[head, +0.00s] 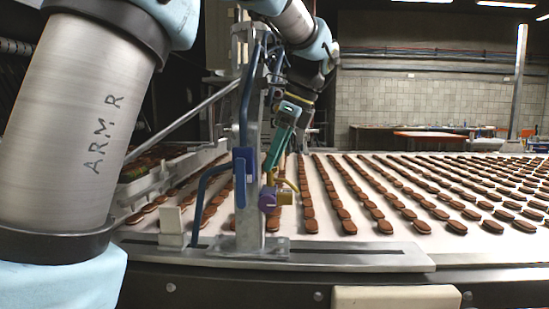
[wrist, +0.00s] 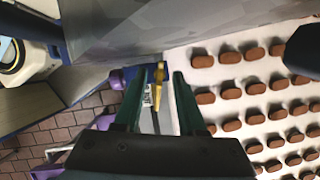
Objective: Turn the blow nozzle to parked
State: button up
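The blow nozzle, a brass-yellow piece (head: 287,186) with a purple knob (head: 268,200), sits on the grey metal post (head: 249,215) beside the conveyor. My gripper (head: 270,168) has teal fingers that point down just above the brass piece in the head view. In the wrist view my gripper (wrist: 163,78) is open, its two green fingers apart. Part of the nozzle's mount is hidden behind the fingers and post.
A blue bent pipe (head: 204,190) and a blue clamp (head: 243,168) are on the post. Rows of brown biscuits cover the white belt (head: 325,222) to the right. A metal rail plate (head: 370,256) runs along the front edge. A white block (head: 171,220) stands left of the post.

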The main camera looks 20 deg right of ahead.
jog(key=shift+c, duration=0.2)
grip_shut()
dwell(0.5)
